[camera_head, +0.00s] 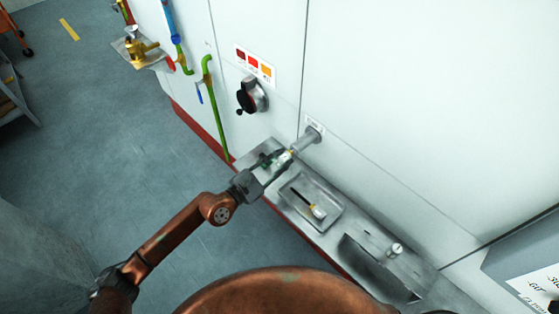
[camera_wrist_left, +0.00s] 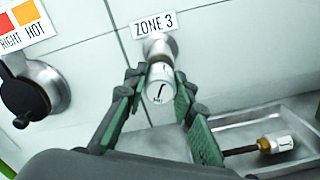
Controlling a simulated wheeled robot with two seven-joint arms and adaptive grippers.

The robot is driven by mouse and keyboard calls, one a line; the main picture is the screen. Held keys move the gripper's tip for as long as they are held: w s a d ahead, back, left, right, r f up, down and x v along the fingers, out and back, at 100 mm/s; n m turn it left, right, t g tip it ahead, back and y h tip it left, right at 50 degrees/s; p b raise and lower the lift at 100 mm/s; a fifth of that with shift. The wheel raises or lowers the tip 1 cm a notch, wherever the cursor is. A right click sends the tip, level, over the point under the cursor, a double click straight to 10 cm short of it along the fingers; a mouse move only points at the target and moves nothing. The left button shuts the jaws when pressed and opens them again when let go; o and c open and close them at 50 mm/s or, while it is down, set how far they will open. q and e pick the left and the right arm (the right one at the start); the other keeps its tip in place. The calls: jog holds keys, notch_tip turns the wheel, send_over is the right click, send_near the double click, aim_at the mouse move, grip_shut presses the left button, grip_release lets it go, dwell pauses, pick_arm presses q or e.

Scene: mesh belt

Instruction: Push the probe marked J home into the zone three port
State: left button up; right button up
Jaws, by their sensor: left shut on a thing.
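The probe marked J (camera_wrist_left: 160,84) shows its white labelled end in the left wrist view, in line with the zone three port (camera_wrist_left: 158,45) under the "ZONE 3" plate (camera_wrist_left: 154,25). In the head view the probe (camera_head: 286,158) meets the mouth of the port's grey tube (camera_head: 307,142). Its shaft is hidden, so I cannot tell how deep it sits. My left gripper (camera_head: 277,163) is shut on the probe, its green-padded fingers (camera_wrist_left: 158,108) on either side of the white end. My right gripper is not in view.
A metal tray (camera_head: 293,193) on the ledge below holds another probe (camera_head: 317,211) with a dark shaft. A black-handled knob (camera_head: 250,96) is on the wall left of the port. A small white knob (camera_head: 396,249) stands farther right on the ledge.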

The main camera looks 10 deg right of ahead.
pick_arm(q)
jog(key=shift+w+d, duration=0.15)
jog(key=shift+d, duration=0.1)
jog(key=o, duration=1.1)
jog(key=shift+o, duration=0.2)
jog(key=v, duration=1.2)
jog(key=shift+w, duration=0.1)
